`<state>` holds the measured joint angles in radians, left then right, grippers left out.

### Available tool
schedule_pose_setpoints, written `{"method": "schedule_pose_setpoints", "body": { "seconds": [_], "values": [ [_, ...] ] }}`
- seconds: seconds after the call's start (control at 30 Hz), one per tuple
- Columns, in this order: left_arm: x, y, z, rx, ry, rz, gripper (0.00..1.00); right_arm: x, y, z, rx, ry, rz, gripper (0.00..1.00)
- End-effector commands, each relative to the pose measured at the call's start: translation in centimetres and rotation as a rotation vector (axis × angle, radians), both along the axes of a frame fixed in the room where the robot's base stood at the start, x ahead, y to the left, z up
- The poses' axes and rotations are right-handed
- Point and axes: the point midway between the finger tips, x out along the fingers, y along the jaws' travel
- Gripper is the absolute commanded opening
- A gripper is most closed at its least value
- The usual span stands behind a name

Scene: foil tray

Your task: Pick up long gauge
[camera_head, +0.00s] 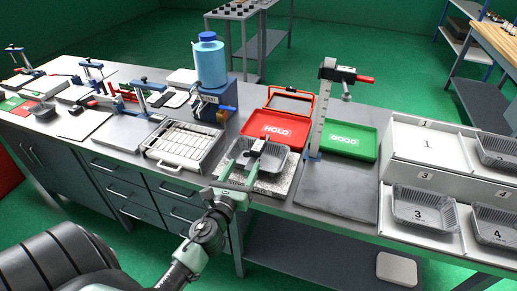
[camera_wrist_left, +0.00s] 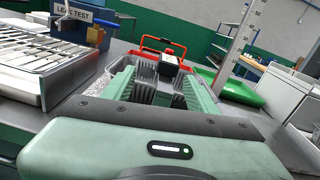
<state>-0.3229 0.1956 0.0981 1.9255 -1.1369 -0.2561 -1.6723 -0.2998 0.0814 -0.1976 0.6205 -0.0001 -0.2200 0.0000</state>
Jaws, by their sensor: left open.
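A small dark block with a pale end (camera_wrist_left: 168,62) shows just beyond my left fingers in the left wrist view; I cannot tell for sure if it is the long gauge. In the head view a slim dark piece (camera_head: 258,145) shows over the grey ribbed foil tray (camera_head: 282,163). My left gripper (camera_head: 249,170) is over this tray, open, its fingers pointing away. In the left wrist view its green fingers (camera_wrist_left: 165,92) stand apart with ridged grey surfaces between them. Contact with the dark block cannot be told. My right gripper is not in view.
The tray rests on a speckled plate (camera_head: 262,187). An open metal case with bars (camera_head: 186,142) is to its left. A red HOLD tray (camera_head: 270,128), a green GOOD tray (camera_head: 349,141) and a tall height gauge (camera_head: 321,108) stand behind and right. Numbered bins (camera_head: 424,207) are at right.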

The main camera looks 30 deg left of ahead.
Motion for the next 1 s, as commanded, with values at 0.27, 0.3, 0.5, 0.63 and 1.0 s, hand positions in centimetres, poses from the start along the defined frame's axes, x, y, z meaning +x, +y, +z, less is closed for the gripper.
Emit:
{"method": "schedule_pose_setpoints", "body": {
  "seconds": [0.27, 0.3, 0.5, 0.63, 1.0],
  "values": [
    [2.4, 0.0, 0.1, 0.125, 0.018, -0.04, 0.58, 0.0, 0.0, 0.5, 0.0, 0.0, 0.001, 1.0],
    [2.8, 0.1, 0.1, 0.124, 0.017, -0.04, 0.58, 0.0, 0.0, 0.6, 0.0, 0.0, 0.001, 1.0],
    [5.5, 0.3, 0.4, 0.12, 0.016, -0.039, 0.58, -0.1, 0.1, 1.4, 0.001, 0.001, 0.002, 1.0],
    [7.3, 0.7, 0.3, 0.12, 0.018, -0.038, 0.58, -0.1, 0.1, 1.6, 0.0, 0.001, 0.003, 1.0],
    [8.3, 0.9, 0.1, 0.12, 0.018, -0.039, 0.55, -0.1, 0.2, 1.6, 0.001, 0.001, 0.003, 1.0]
  ]
}}
